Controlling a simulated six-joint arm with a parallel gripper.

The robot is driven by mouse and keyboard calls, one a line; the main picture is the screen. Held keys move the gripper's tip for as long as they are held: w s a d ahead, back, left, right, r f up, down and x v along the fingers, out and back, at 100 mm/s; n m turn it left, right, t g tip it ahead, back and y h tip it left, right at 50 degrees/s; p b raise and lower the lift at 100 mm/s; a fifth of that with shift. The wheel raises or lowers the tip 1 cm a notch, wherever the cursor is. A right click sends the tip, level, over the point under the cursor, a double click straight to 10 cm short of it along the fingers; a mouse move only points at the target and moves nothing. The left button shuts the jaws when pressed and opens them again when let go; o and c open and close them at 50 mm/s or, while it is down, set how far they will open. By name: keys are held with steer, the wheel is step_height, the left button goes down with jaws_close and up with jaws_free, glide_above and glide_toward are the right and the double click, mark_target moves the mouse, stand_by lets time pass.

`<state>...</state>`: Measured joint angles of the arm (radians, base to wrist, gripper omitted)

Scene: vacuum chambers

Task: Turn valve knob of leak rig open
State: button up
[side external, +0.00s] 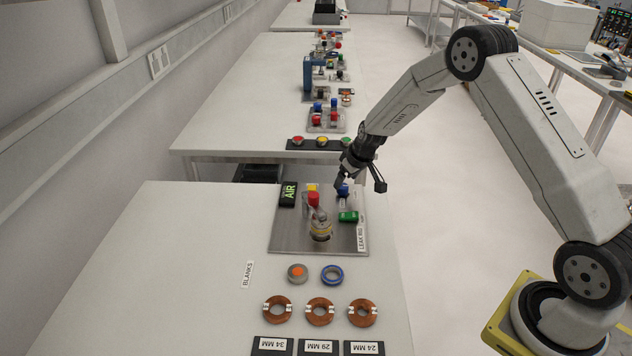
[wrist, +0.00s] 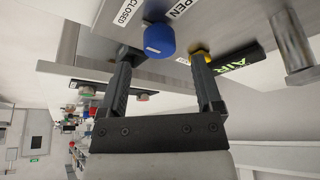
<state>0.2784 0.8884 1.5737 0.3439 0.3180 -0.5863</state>
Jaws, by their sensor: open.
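The leak rig (side external: 285,238) is a grey plate near the table's far right corner, marked LEAK RIG. A blue valve knob (side external: 343,190) stands at its back right, partly hidden by my gripper. In the wrist view the blue knob (wrist: 160,41) lies ahead of and between my fingertips, near labels reading CLOSED (wrist: 127,11) and OPEN (wrist: 181,6). My gripper (wrist: 163,60) is open and empty, with a finger towards each side of the knob. I cannot tell whether either finger touches it. In the side view my gripper (side external: 341,180) is just above the knob.
A red-topped part (side external: 313,199), a green part (side external: 348,216) and a black AIR sign (side external: 288,194) are on the rig. Rings (side external: 320,312) and blanks (side external: 298,273) lie in front. A button strip (side external: 321,144) is on the table behind. The left tabletop is clear.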

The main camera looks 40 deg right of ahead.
mark_target(343, 186)
steer(key=shift+x, duration=2)
jaws_close()
steer(key=shift+m+h, duration=0.5)
steer(key=shift+m, duration=0.7)
steer(key=shift+m+h, duration=0.4)
steer(key=shift+m, duration=0.8)
steer(key=shift+m+g, duration=0.3)
steer(key=shift+m, duration=0.3)
steer(key=shift+m+g+h, duration=0.4)
steer(key=shift+m+h, duration=0.1)
steer(key=shift+m, duration=0.95)
steer(key=shift+m+g+h, duration=0.4)
steer(key=shift+m+h, duration=0.1)
steer(key=shift+m, duration=0.95)
